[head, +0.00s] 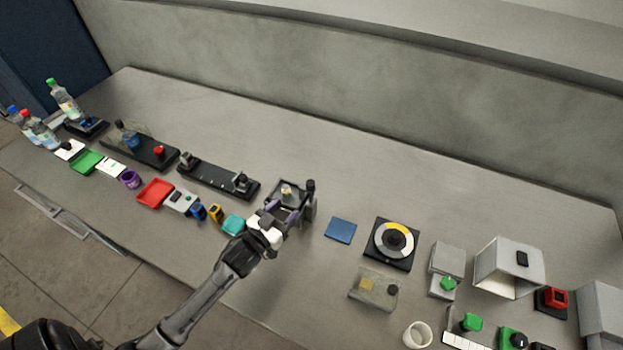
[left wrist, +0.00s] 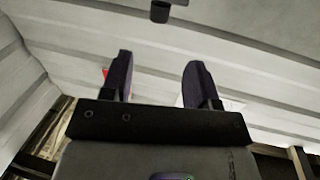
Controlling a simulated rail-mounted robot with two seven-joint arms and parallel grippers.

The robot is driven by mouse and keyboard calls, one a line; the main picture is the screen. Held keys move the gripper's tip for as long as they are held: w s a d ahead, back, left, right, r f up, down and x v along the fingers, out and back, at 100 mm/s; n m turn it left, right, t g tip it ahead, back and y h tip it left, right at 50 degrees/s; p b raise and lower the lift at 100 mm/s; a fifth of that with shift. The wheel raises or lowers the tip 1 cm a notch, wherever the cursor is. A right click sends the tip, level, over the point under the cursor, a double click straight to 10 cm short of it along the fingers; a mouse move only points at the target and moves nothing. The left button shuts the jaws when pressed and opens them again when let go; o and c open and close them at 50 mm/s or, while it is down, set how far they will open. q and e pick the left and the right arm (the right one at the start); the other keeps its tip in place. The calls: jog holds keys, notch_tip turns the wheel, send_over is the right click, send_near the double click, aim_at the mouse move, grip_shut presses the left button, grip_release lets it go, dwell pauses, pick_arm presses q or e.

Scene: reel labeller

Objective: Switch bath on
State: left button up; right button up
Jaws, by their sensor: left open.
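My left gripper (head: 292,212) is over the middle of the bench, at a small dark tray-like device (head: 288,186) with a pale piece inside and a dark upright post (head: 309,190) at its right. This may be the bath, but I cannot tell for sure. The gripper partly covers the device, and I cannot tell whether they touch. In the left wrist view the two dark fingers (left wrist: 159,78) stand apart with nothing between them. No switch can be made out clearly. My right gripper is not in view.
A blue mat (head: 340,230) and a dial device (head: 391,243) lie to the right. A long black rail fixture (head: 215,180), a red tray (head: 155,193) and a teal block (head: 233,224) are to the left. The bench behind the gripper is clear up to the wall.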

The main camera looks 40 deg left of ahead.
aim_at(308, 186)
pick_arm(q)
jog(key=w, duration=1.3)
jog(key=shift+w+a, duration=0.35)
jog(key=shift+w, duration=0.05)
grip_shut()
